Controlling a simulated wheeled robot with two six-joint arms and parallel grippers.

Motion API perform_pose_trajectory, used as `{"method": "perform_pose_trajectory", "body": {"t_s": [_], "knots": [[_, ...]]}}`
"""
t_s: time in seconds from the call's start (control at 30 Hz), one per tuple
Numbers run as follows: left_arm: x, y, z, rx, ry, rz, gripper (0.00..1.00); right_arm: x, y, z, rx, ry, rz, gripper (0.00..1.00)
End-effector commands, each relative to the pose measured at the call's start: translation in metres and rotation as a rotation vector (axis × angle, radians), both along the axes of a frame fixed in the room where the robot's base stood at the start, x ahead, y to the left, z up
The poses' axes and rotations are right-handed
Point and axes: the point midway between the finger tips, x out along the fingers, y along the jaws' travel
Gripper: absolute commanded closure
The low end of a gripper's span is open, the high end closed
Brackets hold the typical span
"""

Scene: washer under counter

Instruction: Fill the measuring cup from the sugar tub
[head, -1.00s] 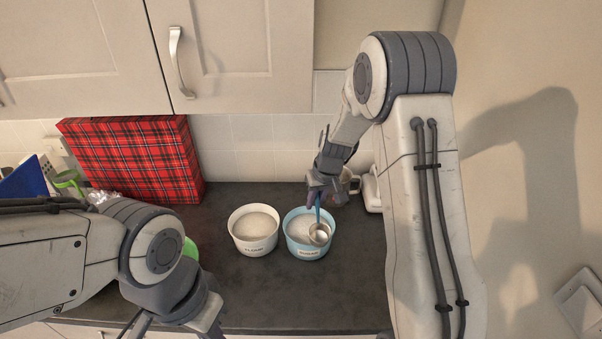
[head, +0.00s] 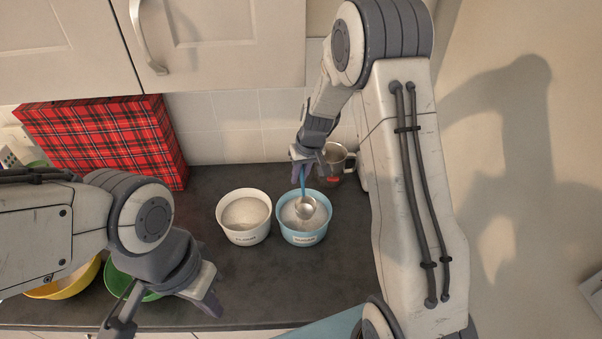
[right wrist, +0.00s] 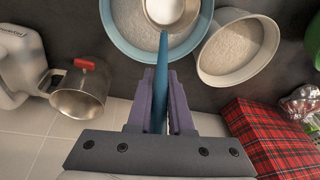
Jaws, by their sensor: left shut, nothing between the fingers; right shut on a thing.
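The sugar tub (head: 305,239) is a light blue round bowl with a label, holding white sugar. My right gripper (head: 301,180) is shut on the blue handle (right wrist: 160,75) of a small round metal measuring cup (head: 305,208). The cup is over the sugar, within the tub's rim; I cannot tell whether it touches the sugar. In the right wrist view, the cup (right wrist: 165,10) is cut off at the top edge and pale inside; its fill is unclear. My left gripper (head: 208,303) is shut and empty over the counter's front, left of the tubs.
A white tub (head: 243,238) of pale powder stands close left of the sugar tub. A metal jug (head: 337,160) with a red mark stands behind. A tartan box (head: 100,140) leans at the back. Yellow (head: 65,288) and green (head: 118,280) bowls are front left. Bare counter lies in front.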

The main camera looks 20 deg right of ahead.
Motion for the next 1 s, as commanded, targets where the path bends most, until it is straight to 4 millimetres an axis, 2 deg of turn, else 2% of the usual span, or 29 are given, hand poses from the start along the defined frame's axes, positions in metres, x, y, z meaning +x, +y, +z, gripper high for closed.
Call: {"method": "perform_pose_trajectory", "body": {"t_s": [0.1, 0.7, 1.0], "knots": [[0.000, 0.000, -0.011, 0.000, 0.000, 0.001, 1.00, 0.000, -0.001, -0.014, 0.000, 0.001, -0.001, 1.00], [0.000, 0.000, -0.054, 0.000, 0.001, 0.006, 1.00, -0.001, -0.003, -0.061, 0.000, 0.001, -0.005, 1.00], [0.000, 0.000, -0.059, 0.000, 0.001, 0.006, 1.00, -0.001, -0.003, -0.067, 0.000, 0.000, -0.005, 1.00]]}}
